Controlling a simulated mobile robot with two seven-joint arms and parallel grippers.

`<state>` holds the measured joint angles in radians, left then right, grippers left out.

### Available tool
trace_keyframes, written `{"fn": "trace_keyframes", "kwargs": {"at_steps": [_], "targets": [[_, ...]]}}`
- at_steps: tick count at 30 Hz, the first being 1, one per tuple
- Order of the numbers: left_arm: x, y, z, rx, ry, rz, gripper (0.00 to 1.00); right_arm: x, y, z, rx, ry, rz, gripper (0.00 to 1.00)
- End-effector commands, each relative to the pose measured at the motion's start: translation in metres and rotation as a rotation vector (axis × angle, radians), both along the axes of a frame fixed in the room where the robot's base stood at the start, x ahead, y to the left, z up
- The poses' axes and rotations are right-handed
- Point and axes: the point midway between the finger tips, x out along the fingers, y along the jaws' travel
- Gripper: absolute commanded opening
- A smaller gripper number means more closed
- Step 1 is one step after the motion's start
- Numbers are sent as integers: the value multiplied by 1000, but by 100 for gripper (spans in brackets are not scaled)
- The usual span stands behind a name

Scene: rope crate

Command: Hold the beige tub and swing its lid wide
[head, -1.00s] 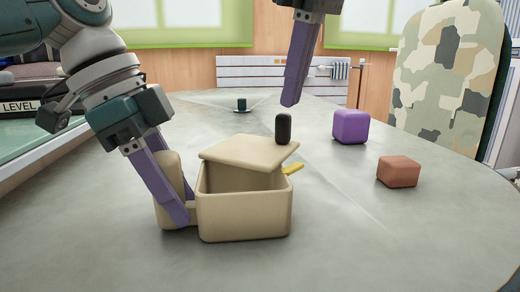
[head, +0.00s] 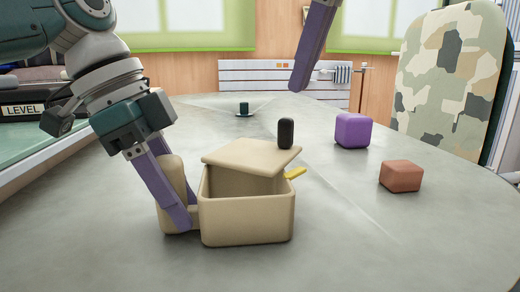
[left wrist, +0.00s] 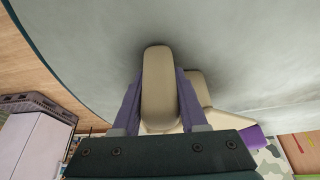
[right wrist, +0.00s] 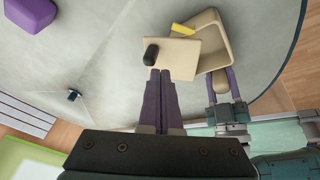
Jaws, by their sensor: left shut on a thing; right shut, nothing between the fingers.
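The beige tub (head: 245,219) stands upright on the grey table. Its beige lid (head: 250,155) is partly raised and tilted, with a dark gap at the front. A black upright knob (head: 286,132) is at the lid's far edge; it also shows at a lid corner in the right wrist view (right wrist: 151,54). My left gripper (head: 184,212) is shut on the tub's beige side handle (head: 170,172), which sits between the fingers in the left wrist view (left wrist: 160,80). My right gripper (head: 300,88) is shut and empty, above and behind the lid, apart from the knob.
A yellow piece (head: 295,173) sticks out at the tub's right side. A purple block (head: 352,131) and a reddish-brown block (head: 400,176) lie to the right. A small dark green object (head: 243,109) stands at the back. The table in front of the tub is clear.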

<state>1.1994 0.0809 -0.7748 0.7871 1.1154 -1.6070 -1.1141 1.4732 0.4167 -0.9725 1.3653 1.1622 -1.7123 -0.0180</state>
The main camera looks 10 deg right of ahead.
Motion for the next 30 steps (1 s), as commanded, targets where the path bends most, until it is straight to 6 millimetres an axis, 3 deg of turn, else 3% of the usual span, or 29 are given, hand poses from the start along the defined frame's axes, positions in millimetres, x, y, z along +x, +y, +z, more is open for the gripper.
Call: {"fn": "trace_keyframes", "kwargs": {"at_steps": [7, 11, 24, 30], "targets": [[0, 0, -1, 2, 2, 0, 0, -11, -5, 8, 34, -101, 18, 0], [0, 0, -1, 2, 2, 0, 0, -12, -6, 2, 38, -111, 20, 0], [0, 0, -1, 2, 2, 0, 0, -13, -6, -60, 38, -108, 21, 0], [0, 0, -1, 2, 2, 0, 0, -12, -6, -76, 38, -109, 19, 0]]}}
